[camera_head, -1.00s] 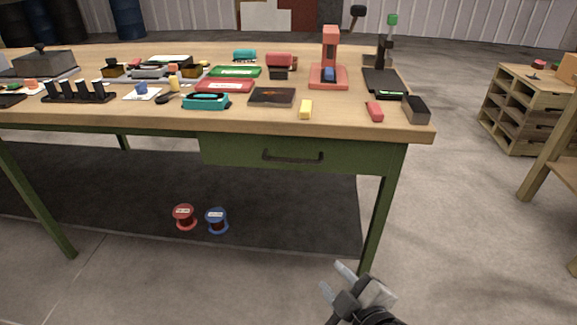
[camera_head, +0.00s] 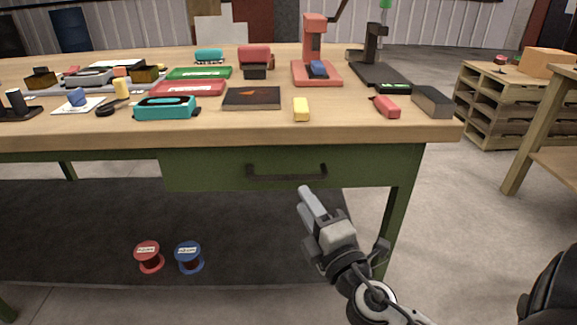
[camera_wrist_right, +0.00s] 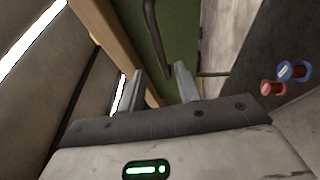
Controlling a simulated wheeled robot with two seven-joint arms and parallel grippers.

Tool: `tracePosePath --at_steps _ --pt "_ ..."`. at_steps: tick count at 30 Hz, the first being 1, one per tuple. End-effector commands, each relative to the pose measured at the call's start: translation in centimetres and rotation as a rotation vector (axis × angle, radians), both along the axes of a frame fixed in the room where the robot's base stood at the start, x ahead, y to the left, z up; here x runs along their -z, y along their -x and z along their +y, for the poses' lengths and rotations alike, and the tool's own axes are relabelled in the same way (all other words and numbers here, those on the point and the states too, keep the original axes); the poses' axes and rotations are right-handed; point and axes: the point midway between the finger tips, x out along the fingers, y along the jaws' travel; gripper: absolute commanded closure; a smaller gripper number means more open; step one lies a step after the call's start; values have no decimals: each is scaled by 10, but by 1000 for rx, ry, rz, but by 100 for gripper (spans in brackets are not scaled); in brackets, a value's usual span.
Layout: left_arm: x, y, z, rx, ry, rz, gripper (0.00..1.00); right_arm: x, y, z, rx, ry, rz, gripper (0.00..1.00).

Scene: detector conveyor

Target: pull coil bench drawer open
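The green coil bench drawer (camera_head: 220,168) sits shut under the wooden bench top. Its dark bar handle (camera_head: 287,172) runs across the drawer front. My right gripper (camera_head: 310,200) is just below and in front of the handle's right part, apart from it. In the right wrist view, my right gripper (camera_wrist_right: 160,82) has its two fingers spread with nothing between them, and the handle (camera_wrist_right: 157,40) lies beyond the fingertips. The green drawer front (camera_wrist_right: 180,25) shows behind it. My left gripper is in neither view.
The bench top (camera_head: 350,126) holds several tools, a yellow block (camera_head: 301,109) and a red press (camera_head: 315,60). A red spool (camera_head: 149,256) and a blue spool (camera_head: 189,257) rest on the dark lower shelf. A green bench leg (camera_head: 400,205) stands right of my gripper.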

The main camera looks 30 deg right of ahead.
Motion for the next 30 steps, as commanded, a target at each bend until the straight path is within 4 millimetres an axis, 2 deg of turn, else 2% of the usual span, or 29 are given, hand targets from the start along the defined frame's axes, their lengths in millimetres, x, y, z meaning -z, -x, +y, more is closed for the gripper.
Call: tracePosePath --at_steps 1,6,12,16,24,25,28,30 --pt "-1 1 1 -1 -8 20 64 -7 -12 -2 -1 3 -4 66" --pt "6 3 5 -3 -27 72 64 -11 -45 -7 0 1 -3 66" --pt "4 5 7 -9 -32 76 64 -13 -70 -11 0 -1 0 66" --pt "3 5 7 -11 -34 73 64 -13 -77 -12 0 -1 1 66" --pt "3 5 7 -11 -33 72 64 -13 -78 -12 0 -1 1 66" --pt "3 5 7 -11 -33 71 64 -13 -78 -12 0 -1 1 69" --pt "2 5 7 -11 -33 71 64 -13 -78 -12 0 -1 1 97" --pt "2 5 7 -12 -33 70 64 -13 -78 -12 0 -1 1 100"
